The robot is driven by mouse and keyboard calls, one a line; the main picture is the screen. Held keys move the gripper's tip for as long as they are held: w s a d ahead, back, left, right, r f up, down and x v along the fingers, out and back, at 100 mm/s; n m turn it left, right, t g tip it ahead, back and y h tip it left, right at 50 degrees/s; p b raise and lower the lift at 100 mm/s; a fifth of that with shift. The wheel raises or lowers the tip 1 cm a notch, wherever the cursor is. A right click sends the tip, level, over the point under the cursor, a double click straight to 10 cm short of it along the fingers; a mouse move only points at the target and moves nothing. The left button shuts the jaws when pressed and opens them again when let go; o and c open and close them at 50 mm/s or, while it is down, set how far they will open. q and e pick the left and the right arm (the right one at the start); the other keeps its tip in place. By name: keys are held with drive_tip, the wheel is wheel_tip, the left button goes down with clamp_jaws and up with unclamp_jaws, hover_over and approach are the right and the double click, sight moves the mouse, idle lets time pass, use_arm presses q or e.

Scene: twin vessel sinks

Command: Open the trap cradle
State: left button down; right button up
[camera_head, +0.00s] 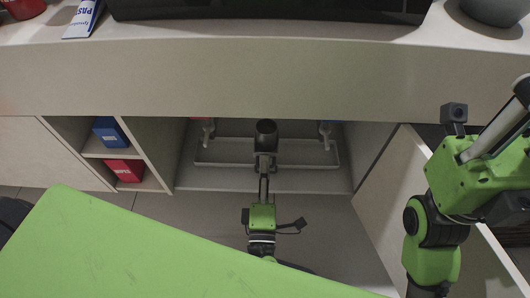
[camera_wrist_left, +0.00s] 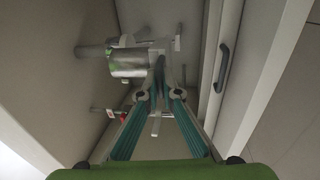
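The trap shows as a dark cylinder (camera_head: 266,130) in the middle of the open cabinet under the counter. In the left wrist view a grey metal cylinder (camera_wrist_left: 127,63) with green marks sits at upper left, with a pale bracket (camera_wrist_left: 152,44) beside it. I cannot tell which part is the cradle's moving piece. My left gripper (camera_head: 264,163) is just in front of the trap. Its fingertips (camera_wrist_left: 160,68) come together beside the metal cylinder; whether something thin is between them is hidden. My right arm is at the right; its fingers are not visible.
A shallow tray (camera_head: 215,160) lies on the cabinet floor behind my gripper. A blue box (camera_head: 108,131) and a red box (camera_head: 125,170) stand on side shelves at left. An open cabinet door (camera_head: 393,190) stands at right. A dark handle (camera_wrist_left: 222,68) is on a panel.

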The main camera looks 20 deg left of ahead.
use_arm(q)
drive_tip(key=c, duration=2.2)
unclamp_jaws()
drive_tip(key=shift+c, duration=0.2)
drive_tip(key=v, duration=1.2)
drive_tip(key=shift+f, duration=0.1)
